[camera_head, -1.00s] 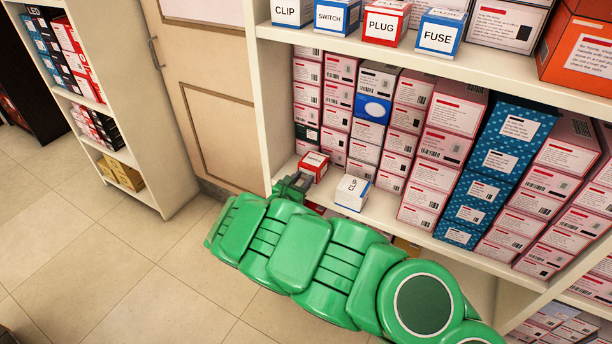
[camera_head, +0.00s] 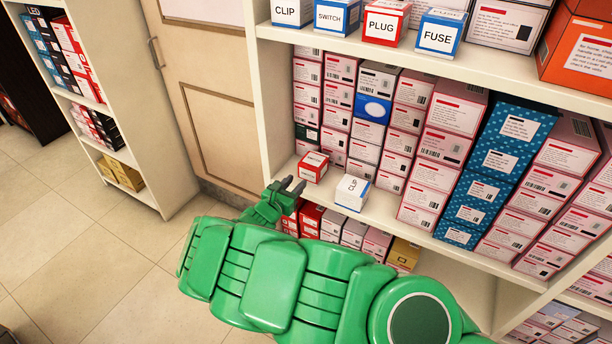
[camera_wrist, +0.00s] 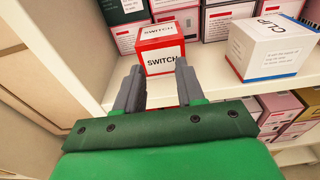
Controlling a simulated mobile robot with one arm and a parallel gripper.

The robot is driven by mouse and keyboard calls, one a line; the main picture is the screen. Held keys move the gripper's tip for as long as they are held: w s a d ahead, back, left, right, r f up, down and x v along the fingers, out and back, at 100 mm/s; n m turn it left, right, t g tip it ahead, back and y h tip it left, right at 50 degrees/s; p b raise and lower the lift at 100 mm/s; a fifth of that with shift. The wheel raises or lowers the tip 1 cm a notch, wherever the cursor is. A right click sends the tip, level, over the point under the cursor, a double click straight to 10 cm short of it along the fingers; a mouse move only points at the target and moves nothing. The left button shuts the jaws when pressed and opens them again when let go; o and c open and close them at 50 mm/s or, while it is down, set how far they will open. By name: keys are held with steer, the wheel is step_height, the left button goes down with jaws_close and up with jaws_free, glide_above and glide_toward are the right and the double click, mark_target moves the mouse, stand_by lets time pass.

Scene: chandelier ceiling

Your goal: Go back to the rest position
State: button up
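My gripper (camera_head: 292,185) is at the front edge of the middle shelf, at the end of my green arm. In the wrist view my gripper (camera_wrist: 158,80) has its two grey fingers apart with nothing between them. A red and white SWITCH box (camera_head: 313,167) stands on the shelf just beyond the fingertips; it also shows in the wrist view (camera_wrist: 160,48), apparently clear of the fingers. A white and blue CLIP box (camera_head: 352,192) stands to its right on the same shelf.
The middle shelf (camera_head: 384,208) holds stacked boxes behind. The upper shelf (camera_head: 420,62) carries labelled boxes above. More boxes (camera_head: 342,228) sit on the shelf below. A beige door (camera_head: 205,90) and another shelf unit (camera_head: 140,150) stand left. Tiled floor (camera_head: 90,250) is open at left.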

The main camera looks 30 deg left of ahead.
steer(key=s, duration=1.1)
stand_by(0.3)
steer(key=shift+s, duration=0.1)
